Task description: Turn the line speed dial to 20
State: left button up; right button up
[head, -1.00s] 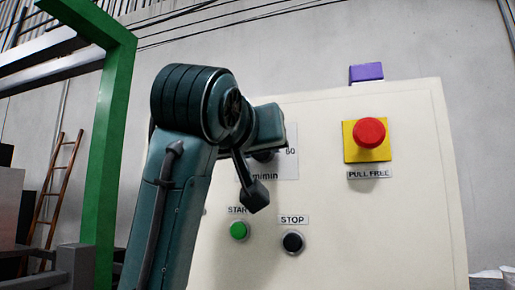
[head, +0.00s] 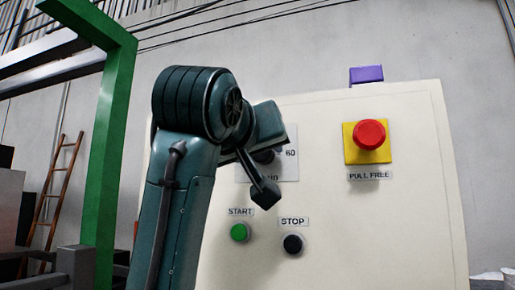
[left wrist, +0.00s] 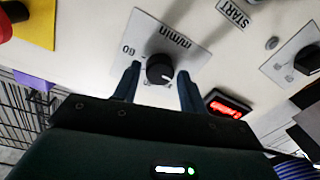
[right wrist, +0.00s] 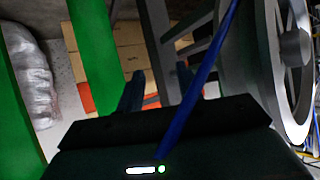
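The black round line speed dial (left wrist: 160,68) sits on a white scale plate marked "60" and "m/min" (left wrist: 172,38) in the left wrist view. My left gripper (left wrist: 158,88) is open, one finger on each side of the dial, with a narrow gap showing on both sides. In the head view the left gripper (head: 262,170) covers most of the dial and plate (head: 290,165), so the pointer's reading cannot be told there. A white mark shows on the dial in the left wrist view. My right gripper (right wrist: 160,90) is open, away from the panel.
The cream panel (head: 400,220) also carries a red stop knob (head: 369,134) on yellow, a green START button (head: 239,232) and a black STOP button (head: 293,243). A red lit display (left wrist: 228,104) is beside the left fingers. A blue cable (right wrist: 212,65) crosses the right wrist view.

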pick_arm(q)
jog(key=shift+o, duration=1.1)
jog(key=shift+s, duration=0.1)
jog(key=b+v, duration=0.8)
jog(key=v, duration=0.5)
pick_arm(e)
notch_tip(320, 180, down, 4)
jog(key=shift+w+a+r+m+t+y, duration=0.2)
jog(key=shift+m+t+y, duration=0.1)
jog(key=shift+m+t, duration=0.35)
pick_arm(q)
jog(key=shift+a+r, duration=0.1)
jog(key=shift+r, duration=0.05)
pick_arm(e)
jog(key=shift+s+d, duration=0.1)
